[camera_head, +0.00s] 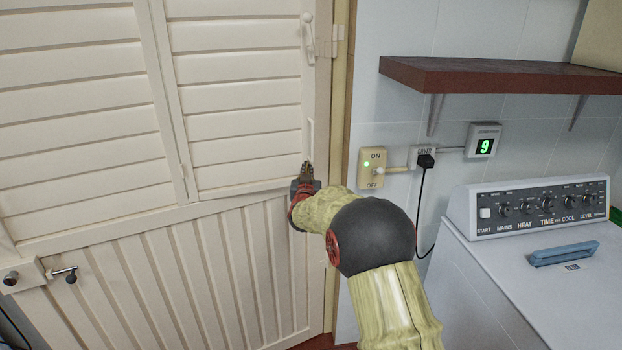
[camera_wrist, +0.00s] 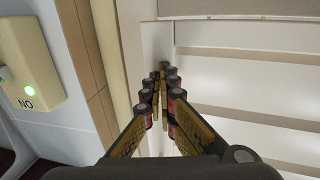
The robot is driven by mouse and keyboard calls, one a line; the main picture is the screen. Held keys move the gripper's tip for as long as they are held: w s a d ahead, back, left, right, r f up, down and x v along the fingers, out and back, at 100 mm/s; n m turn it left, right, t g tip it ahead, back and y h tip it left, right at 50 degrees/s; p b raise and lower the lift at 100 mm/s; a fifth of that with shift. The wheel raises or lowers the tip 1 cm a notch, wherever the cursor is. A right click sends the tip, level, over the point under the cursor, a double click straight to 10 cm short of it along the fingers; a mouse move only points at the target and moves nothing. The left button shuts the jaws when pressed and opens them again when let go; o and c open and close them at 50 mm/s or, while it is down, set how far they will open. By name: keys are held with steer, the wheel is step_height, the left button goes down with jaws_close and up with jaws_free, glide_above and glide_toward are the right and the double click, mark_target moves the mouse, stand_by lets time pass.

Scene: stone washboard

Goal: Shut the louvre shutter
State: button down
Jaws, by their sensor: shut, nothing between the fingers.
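The louvre shutter is a cream slatted pair of leaves in the upper part of a cream door. Its right leaf (camera_head: 240,95) has a slim upright handle (camera_head: 311,136) low on its right edge and a latch (camera_head: 308,38) higher up. The leaf lies nearly in line with the frame; I cannot tell if it is fully flush. My gripper (camera_head: 307,166) is shut and empty, just below the handle by the leaf's lower right corner. In the wrist view my gripper (camera_wrist: 164,78) has its fingers together, pointing at the cream edge beside the slats (camera_wrist: 255,85). Contact is unclear.
Right of the door are a switch box (camera_head: 373,167) with a green light, a socket with a black plug (camera_head: 425,160), a brown shelf (camera_head: 500,76) and a white machine (camera_head: 540,270). The door's own latch (camera_head: 65,274) is at lower left.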

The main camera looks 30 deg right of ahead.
steer(key=w, duration=0.2)
steer(key=w+p, duration=0.1)
steer(key=w, duration=0.2)
steer(key=shift+w+d, duration=0.3)
steer(key=shift+d, duration=0.1)
steer(key=shift+w+r, duration=0.2)
steer(key=shift+r, duration=0.05)
